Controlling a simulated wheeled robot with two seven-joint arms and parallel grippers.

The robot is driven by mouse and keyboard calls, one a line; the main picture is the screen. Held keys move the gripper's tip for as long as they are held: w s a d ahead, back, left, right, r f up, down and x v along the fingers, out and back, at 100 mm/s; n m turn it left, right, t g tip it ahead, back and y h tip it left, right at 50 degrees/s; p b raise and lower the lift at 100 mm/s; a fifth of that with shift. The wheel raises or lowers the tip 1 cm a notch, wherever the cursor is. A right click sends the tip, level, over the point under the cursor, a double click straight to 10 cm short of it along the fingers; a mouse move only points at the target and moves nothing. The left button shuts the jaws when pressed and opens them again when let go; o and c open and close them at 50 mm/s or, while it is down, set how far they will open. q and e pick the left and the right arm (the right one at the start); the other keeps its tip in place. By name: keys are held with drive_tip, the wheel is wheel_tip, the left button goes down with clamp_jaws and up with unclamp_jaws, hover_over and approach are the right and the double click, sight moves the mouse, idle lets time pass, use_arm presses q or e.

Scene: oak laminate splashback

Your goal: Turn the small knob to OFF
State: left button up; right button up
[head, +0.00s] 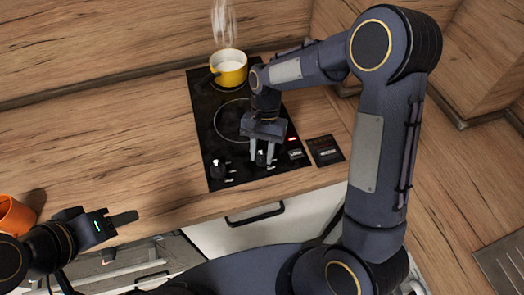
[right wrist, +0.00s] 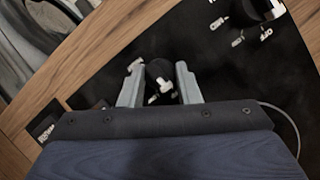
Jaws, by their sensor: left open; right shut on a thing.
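The small knob (head: 261,158), black with a white pointer mark, sits near the front right of the black cooktop (head: 205,125). My right gripper (head: 263,160) comes down from above with its fingers closed on either side of it. In the right wrist view the knob (right wrist: 158,74) shows between the two pale fingers (right wrist: 156,82). The labels around it are too small and partly covered to read. A second, larger-looking knob (head: 217,169) is to its left; it also shows in the right wrist view (right wrist: 248,12). My left gripper (head: 122,218) is open and empty, away from the cooktop.
A yellow pot (head: 229,72) with white contents steams on the rear burner. A red light (head: 292,139) glows at the cooktop's right edge. A dark labelled panel (head: 326,150) lies to the right. An orange mug (head: 14,216) stands far left. The counter between is clear.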

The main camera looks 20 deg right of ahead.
drive_tip(key=o, duration=1)
drive_tip(key=v, duration=0.8)
drive_tip(key=shift+s+b, duration=0.1)
drive_tip(key=shift+b, duration=0.25)
